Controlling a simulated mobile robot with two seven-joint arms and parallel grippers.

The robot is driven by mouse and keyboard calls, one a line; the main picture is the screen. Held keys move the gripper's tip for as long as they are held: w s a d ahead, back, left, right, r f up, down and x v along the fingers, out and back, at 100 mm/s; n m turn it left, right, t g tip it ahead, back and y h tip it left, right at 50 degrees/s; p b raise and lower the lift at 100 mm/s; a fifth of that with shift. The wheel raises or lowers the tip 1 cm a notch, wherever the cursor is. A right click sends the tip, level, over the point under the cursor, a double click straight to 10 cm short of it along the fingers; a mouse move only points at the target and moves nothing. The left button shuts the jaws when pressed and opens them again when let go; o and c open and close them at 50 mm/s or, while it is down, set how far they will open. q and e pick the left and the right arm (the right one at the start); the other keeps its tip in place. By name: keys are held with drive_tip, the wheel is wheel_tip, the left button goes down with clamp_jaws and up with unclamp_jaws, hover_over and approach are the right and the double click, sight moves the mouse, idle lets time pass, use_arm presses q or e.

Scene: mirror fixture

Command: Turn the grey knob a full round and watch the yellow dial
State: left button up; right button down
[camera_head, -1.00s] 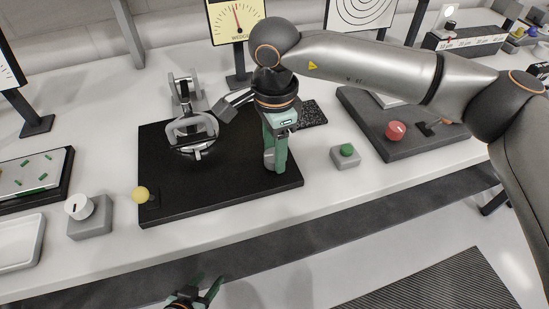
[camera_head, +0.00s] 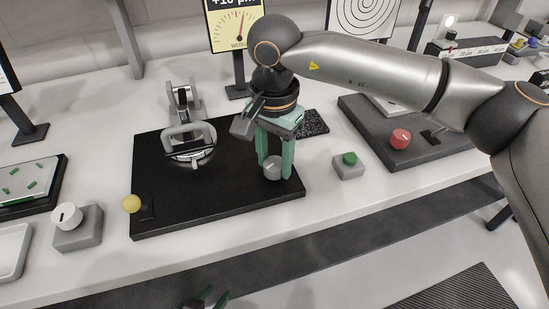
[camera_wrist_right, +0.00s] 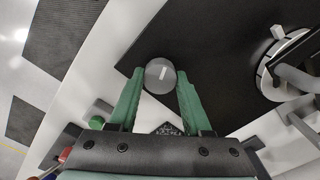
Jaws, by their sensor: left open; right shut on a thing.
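The grey knob (camera_head: 272,168) stands at the front right of the black plate (camera_head: 215,215). In the right wrist view the knob (camera_wrist_right: 160,75) is a round disc with a white mark on top. My right gripper (camera_head: 275,174) points down, its green fingers shut on either side of the knob. The yellow dial (camera_head: 226,36) stands behind, its red needle leaning right of upright; its top is cut off, with part of "+10 µm" showing. My left gripper (camera_head: 205,300) is open and empty at the bottom edge, mostly out of frame.
A white knob on a grey box (camera_head: 78,228) stands left. The front table strip is clear.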

sight(274, 163)
idle(0.3)
drive_tip(key=shift+c, duration=1.7)
unclamp_jaws()
drive_tip(key=shift+r, duration=0.1)
wheel_tip(274, 163, up, 12)
drive_tip(key=shift+r+p, duration=0.2)
drive_tip(key=shift+p, duration=0.15)
